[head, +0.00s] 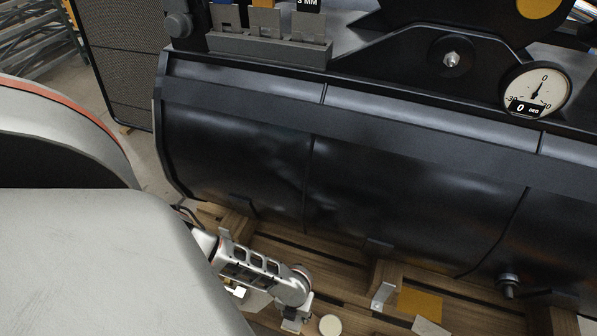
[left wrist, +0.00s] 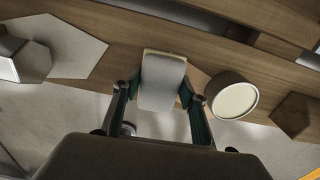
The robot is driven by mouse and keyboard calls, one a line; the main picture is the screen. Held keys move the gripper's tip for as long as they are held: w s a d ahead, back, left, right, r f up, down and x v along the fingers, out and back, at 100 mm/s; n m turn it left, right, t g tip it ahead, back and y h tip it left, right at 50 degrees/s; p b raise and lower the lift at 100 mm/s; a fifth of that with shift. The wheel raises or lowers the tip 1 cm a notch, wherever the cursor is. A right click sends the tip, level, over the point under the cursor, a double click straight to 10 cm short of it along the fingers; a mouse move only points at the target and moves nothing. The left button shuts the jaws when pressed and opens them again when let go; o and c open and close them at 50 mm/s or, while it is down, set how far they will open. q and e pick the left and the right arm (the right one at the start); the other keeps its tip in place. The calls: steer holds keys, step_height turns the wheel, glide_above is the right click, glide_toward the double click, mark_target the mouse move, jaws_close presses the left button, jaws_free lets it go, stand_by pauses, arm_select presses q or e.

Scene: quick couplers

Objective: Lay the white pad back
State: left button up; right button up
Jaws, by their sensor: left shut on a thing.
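My left gripper (left wrist: 160,92) is shut on a pale grey-white pad with rounded corners, which I take to be the white pad (left wrist: 163,78). Its two dark green fingers are on either side of it, and a thin tan edge shows at its far end. The pad is over or on wooden boards; I cannot tell whether it touches them. In the head view my left gripper (head: 294,322) is small at the bottom edge, and the pad cannot be made out there. My right gripper is not in view.
A round piece with a cream face (head: 330,325) stands close right of my left gripper. A pale hexagonal plate (left wrist: 70,45) lies left of it. A yellow plate (head: 420,303) lies farther right on the wooden pallet (head: 345,262). A large black machine body (head: 250,150) rises behind.

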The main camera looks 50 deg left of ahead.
arm_select(q)
steer(key=shift+w+r, duration=0.2)
steer(key=shift+f, duration=0.3)
steer(key=o, duration=1.2)
steer(key=shift+o, duration=0.2)
